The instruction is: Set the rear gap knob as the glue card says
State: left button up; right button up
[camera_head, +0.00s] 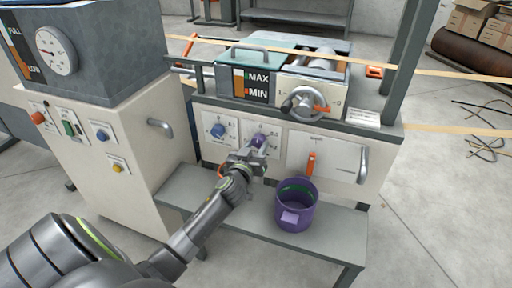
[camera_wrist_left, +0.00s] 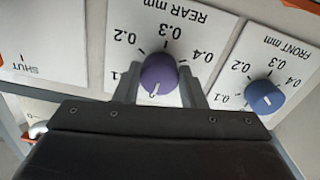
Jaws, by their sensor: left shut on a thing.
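The rear gap knob is purple (camera_head: 258,140), on a white scale plate on the front of the winder. In the left wrist view the knob (camera_wrist_left: 158,74) sits below upside-down "REAR mm" lettering, with marks 0.1 to 0.4 around it. Its white mark is on the lower-left part of its face, away from 0.3; the exact reading is unclear. My left gripper (camera_head: 251,153) is shut on the knob, one finger on each side (camera_wrist_left: 161,88). No card with readable glue text shows. My right gripper is not in view.
A blue front gap knob (camera_head: 218,130) is beside it; it also shows in the wrist view (camera_wrist_left: 264,96). A purple bucket (camera_head: 296,208) stands on the grey shelf (camera_head: 340,232) right of my arm. A handwheel (camera_head: 305,103) is above. A small white card (camera_head: 362,117) is unreadable.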

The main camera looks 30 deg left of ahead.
pick_arm(q)
jog(key=m, duration=0.2)
jog(key=shift+m, duration=0.3)
jog(key=m, duration=0.3)
jog(key=shift+a+m+p, duration=0.1)
jog(key=shift+m+p, duration=0.2)
jog(key=shift+p, duration=0.05)
jog(key=m+p, duration=0.1)
jog(key=m, duration=0.5)
jog(key=shift+a+r, duration=0.1)
jog(key=shift+r, duration=0.05)
jog(key=m+p, duration=0.1)
jog(key=m, duration=0.3)
jog(key=shift+s+r+m+p, duration=0.1)
jog(key=shift+m+p, duration=0.2)
jog(key=shift+m, duration=0.1)
jog(key=m+p, duration=0.1)
jog(key=m, duration=0.2)
jog(key=shift+m, duration=1.3)
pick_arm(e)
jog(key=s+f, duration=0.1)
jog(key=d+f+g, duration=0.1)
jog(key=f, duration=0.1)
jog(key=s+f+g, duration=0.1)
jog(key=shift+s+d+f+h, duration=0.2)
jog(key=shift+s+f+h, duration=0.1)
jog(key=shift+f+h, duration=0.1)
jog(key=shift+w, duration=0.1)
